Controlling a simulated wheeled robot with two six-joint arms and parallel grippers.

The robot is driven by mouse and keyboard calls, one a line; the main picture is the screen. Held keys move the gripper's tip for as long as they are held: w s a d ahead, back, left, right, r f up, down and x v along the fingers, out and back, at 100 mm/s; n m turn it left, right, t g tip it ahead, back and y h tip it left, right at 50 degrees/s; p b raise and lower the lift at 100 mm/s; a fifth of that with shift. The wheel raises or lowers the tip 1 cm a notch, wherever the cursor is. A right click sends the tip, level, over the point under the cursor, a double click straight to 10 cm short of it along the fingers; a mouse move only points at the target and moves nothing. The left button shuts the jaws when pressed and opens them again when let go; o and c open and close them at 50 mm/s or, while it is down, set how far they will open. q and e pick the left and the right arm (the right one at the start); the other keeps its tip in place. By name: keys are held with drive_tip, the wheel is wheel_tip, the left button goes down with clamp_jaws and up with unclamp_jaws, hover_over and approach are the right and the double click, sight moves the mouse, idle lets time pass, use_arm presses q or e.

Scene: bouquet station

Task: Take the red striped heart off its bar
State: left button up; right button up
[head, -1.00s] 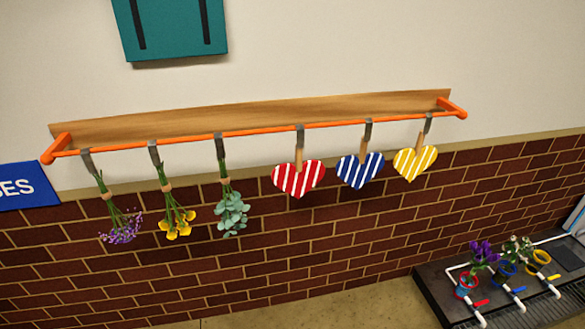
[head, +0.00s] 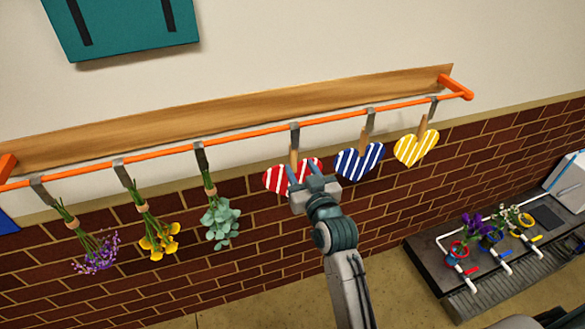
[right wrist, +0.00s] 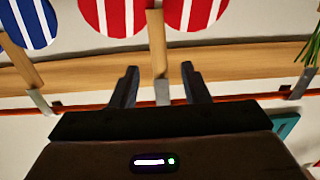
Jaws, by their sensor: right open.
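The red striped heart (head: 275,178) hangs by its wooden stick from a grey clip (head: 295,136) on the orange bar (head: 245,135). In the head view my right gripper (head: 303,176) is in front of the heart and hides its lower middle part. In the right wrist view the gripper (right wrist: 160,86) is open, with the wooden stick (right wrist: 156,45) and clip between its two fingers in the picture. The red striped heart (right wrist: 192,14) shows there at the top edge, partly cut off. I cannot tell whether the fingers touch it. My left gripper is not in view.
A blue striped heart (head: 358,162) and a yellow striped heart (head: 416,149) hang to the right. Purple (head: 97,255), yellow (head: 160,240) and green (head: 220,222) bunches hang to the left. A dark bench (head: 440,258) with small potted flowers stands at lower right.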

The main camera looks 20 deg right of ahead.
sight(295, 156)
drive_tip(key=shift+w, duration=0.9)
drive_tip(key=w+p, duration=0.2)
drive_tip(key=w, duration=0.2)
drive_tip(key=shift+w+r, duration=0.15)
drive_tip(key=shift+r, duration=0.05)
drive_tip(key=shift+w+f, duration=0.15)
drive_tip(key=shift+w, duration=0.2)
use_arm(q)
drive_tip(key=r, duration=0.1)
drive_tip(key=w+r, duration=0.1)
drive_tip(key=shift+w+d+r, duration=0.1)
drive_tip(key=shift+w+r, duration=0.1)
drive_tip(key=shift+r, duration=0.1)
use_arm(e)
drive_tip(key=shift+s, duration=0.1)
drive_tip(key=shift+c, duration=0.4)
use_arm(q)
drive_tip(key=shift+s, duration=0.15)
use_arm(e)
clamp_jaws()
